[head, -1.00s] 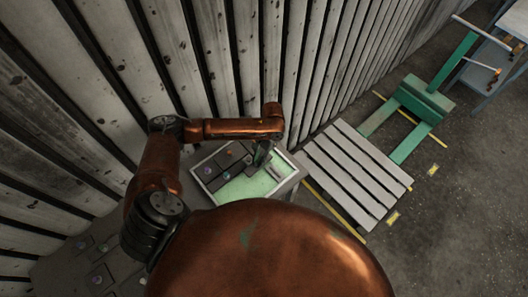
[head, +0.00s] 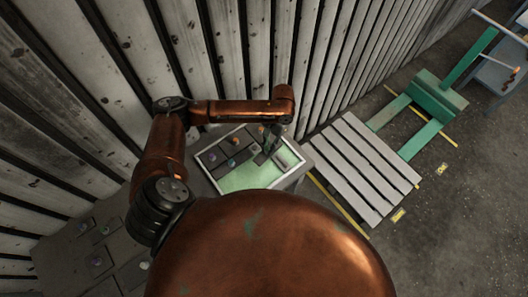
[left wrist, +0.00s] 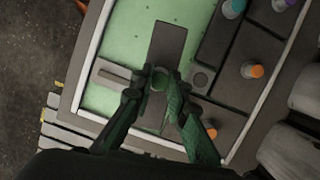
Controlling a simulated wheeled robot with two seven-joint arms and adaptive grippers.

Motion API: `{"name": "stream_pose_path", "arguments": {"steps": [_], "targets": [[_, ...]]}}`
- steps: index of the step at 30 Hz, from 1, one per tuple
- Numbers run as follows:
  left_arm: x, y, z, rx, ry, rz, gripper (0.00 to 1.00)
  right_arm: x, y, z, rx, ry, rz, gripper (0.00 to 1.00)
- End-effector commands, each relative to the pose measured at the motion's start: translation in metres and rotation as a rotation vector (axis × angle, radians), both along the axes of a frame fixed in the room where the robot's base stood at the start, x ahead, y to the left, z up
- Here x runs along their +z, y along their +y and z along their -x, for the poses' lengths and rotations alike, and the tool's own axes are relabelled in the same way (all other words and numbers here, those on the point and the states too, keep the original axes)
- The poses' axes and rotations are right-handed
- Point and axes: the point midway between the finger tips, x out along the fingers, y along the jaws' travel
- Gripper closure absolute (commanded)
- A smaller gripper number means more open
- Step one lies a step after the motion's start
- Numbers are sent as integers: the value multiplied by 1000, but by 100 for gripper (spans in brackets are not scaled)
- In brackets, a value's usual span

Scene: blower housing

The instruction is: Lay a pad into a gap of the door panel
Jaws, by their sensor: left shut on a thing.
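The door panel (head: 229,187) is a tray with a pale frame and a light green inside, lying near the slatted wall. Several dark pads (head: 212,155) with coloured knobs lie in its far part; they also show at the right of the left wrist view (left wrist: 252,45). My left gripper (head: 271,147) is over the panel's right part. In the left wrist view, its fingers (left wrist: 160,85) are shut on the knob of a dark grey oblong pad (left wrist: 168,42). Whether this pad touches the panel floor I cannot tell. Bare green shows beside it. My right gripper is not in view.
More dark pads with knobs (head: 96,264) lie on the grey surface at lower left. A pale slatted pallet (head: 362,170) and a green pallet truck (head: 437,95) stand on the floor to the right. The slatted wall (head: 235,70) closes off the far side.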

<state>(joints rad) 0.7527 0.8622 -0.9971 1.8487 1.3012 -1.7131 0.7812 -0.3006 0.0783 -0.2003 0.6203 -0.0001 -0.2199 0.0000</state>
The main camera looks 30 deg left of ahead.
Motion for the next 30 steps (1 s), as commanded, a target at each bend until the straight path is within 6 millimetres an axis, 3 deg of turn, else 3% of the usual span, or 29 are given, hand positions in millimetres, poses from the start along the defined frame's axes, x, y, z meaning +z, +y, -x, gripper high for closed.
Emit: {"name": "stream_pose_path", "arguments": {"steps": [1, 3, 20, 30], "targets": [[-2, -5, -2, 23, -5, 5, 100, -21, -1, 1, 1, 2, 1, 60], [6, -12, -1, 61, -3, 10, 100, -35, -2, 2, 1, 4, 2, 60], [44, -33, 18, 204, 8, -4, 100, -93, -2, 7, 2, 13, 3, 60], [36, -25, 7, 144, 8, 8, 100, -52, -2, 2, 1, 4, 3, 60]]}}
